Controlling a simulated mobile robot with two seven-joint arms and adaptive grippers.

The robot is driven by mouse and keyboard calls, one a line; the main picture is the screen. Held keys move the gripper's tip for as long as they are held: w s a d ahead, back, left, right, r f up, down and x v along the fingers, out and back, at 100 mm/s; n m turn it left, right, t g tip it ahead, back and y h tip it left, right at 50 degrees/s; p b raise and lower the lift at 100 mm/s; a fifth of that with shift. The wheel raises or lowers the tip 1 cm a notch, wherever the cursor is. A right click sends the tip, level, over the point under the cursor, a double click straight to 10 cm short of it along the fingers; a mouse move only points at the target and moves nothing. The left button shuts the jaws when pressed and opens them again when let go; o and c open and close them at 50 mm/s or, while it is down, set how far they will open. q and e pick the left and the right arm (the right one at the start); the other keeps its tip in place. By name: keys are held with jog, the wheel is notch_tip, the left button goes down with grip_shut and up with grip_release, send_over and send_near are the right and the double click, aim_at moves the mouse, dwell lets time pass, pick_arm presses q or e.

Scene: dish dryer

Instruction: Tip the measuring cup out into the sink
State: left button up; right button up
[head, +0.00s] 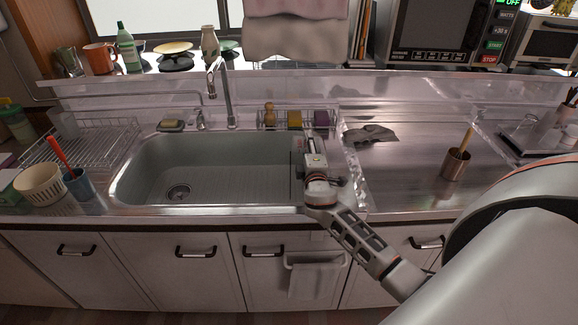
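The steel sink (235,165) is set in the counter at left centre, its basin showing no loose items, with a round drain (178,192) at its lower left. My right gripper (307,147) is at the sink's right edge, seen from above and behind, its fingers pointing away toward the back wall. The fingers are small and partly hidden by the gripper's body, so I cannot tell whether they are open or shut or hold anything. I cannot make out a measuring cup for certain. My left gripper is not in view.
The faucet (227,95) rises behind the sink. A sponge rack (295,119) stands at the back. A dish rack (80,145), basket (39,184) and blue cup (78,185) are left. A grey cloth (371,134) and metal utensil cup (455,164) are on the right counter.

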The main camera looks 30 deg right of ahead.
aim_at(296, 151)
jog(key=shift+r+n, duration=0.2)
jog(key=shift+n, duration=0.1)
jog(key=shift+w+a+f+n, duration=0.15)
jog(key=shift+a+f+n, duration=0.25)
jog(key=shift+n, duration=0.5)
dwell(0.6)
jog(key=shift+w+a+r+n+p, duration=0.15)
jog(key=shift+r+n+p, duration=0.15)
jog(key=shift+n+p, duration=0.55)
dwell(0.7)
jog(key=shift+w+a+r+n+p, duration=0.25)
jog(key=shift+n+p, duration=0.3)
jog(key=shift+n, duration=0.35)
jog(key=shift+w+a+r+n+p, duration=0.15)
jog(key=shift+a+n+p, duration=0.3)
jog(key=shift+n, duration=0.4)
dwell(0.8)
jog(key=shift+w+a+f+n, duration=0.1)
jog(key=shift+a+f+n, duration=0.15)
jog(key=shift+f+n, duration=0.55)
dwell(0.6)
jog(key=shift+w+a+r+n, duration=0.1)
jog(key=shift+a+r+n, duration=0.15)
jog(key=shift+n, duration=0.25)
